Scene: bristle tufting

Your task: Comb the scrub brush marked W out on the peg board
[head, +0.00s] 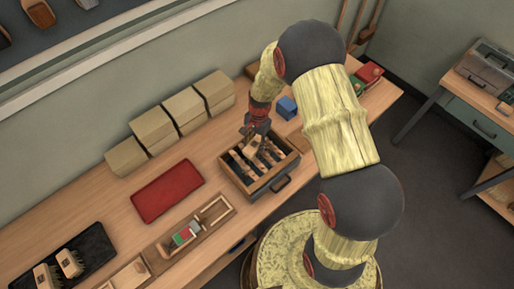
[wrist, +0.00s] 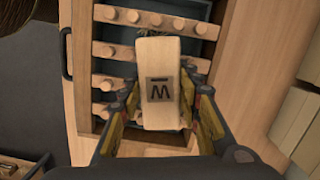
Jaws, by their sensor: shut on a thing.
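The scrub brush marked W (wrist: 160,85) has a pale wooden block with a dark letter label on its top. My gripper (wrist: 162,110) is shut on it, one finger along each side. The peg board (wrist: 103,82) lies beneath, with rows of round wooden pegs on bars across a dark box.
A red mat (head: 167,191) and a divided wooden tray (head: 209,217) lie left of the box. A black mat (head: 95,240) holds two more brushes. Tan boxes (head: 153,130) line the wall. A blue block (head: 287,107) stands just behind the peg board.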

